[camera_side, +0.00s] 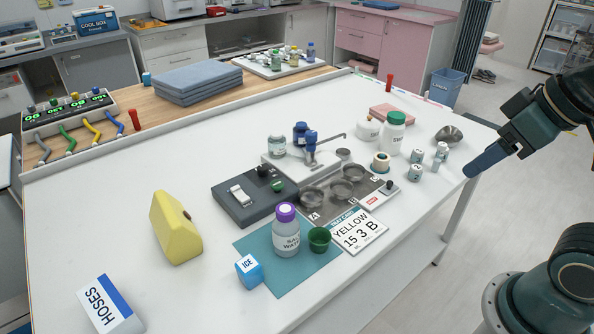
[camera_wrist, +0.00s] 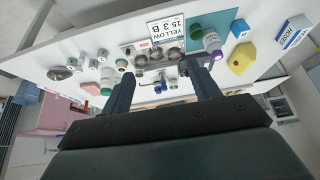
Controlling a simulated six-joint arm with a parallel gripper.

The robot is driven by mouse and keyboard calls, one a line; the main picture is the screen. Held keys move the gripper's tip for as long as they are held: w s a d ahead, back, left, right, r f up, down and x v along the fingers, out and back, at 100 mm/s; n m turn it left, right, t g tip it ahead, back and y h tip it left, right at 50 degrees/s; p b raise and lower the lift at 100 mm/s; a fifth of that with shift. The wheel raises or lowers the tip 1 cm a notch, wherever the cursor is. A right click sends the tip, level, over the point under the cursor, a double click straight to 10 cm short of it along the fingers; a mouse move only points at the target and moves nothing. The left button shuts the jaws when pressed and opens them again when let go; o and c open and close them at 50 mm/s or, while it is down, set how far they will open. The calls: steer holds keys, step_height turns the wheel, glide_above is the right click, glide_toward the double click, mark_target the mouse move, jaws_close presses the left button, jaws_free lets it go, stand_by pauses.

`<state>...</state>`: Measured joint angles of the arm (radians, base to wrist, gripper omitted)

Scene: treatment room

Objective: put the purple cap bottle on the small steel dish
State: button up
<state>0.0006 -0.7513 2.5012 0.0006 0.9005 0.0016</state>
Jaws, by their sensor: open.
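The bottle with the purple cap (camera_side: 287,235) stands upright on a teal mat (camera_side: 262,262); it also shows in the wrist view (camera_wrist: 212,42). Several small steel dishes, one of them nearest the bottle (camera_side: 312,197), sit on a dark plate with letter marks. A separate steel bowl (camera_side: 449,135) stands at the table's right end. I cannot tell which of these the task names. My gripper (camera_side: 474,170) is at the table's right edge, far from the bottle. In the wrist view my gripper (camera_wrist: 162,73) has its fingers wide apart with nothing held between them.
A green cup (camera_side: 319,239) and a blue ICE cube (camera_side: 249,272) flank the bottle. A card reading YELLOW 15 3 B (camera_side: 358,232) lies beside the dishes. A yellow block (camera_side: 175,228) stands left. Jars and a green-capped bottle (camera_side: 392,134) stand right. The front left table is mostly clear.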

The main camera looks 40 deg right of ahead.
steer(key=shift+w, duration=0.1)
steer(key=m+t+y, duration=0.1)
steer(key=m+y, duration=1)
steer(key=m, duration=0.5)
glide_above(294, 209)
steer(key=s, duration=0.7)
step_height(294, 209, down, 14)
steer(key=shift+w+d+f+m+t+h, duration=0.1)
steer(key=shift+w+d+f+m+t, duration=0.5)
steer(key=shift+m, duration=1.25)
steer(key=shift+w+d+f+m+t+h, duration=0.1)
steer(key=shift+w+d+f+m+t, duration=0.15)
steer(key=shift+w+f+m+t, duration=1.05)
steer(key=shift+w+d+f+m+h, duration=0.1)
steer(key=shift+w+d+f+m, duration=0.3)
steer(key=shift+m, duration=1.95)
steer(key=shift+w+a+f, duration=0.2)
steer(key=shift+w+a, duration=0.25)
steer(key=shift+a, duration=0.1)
steer(key=shift+w, duration=0.1)
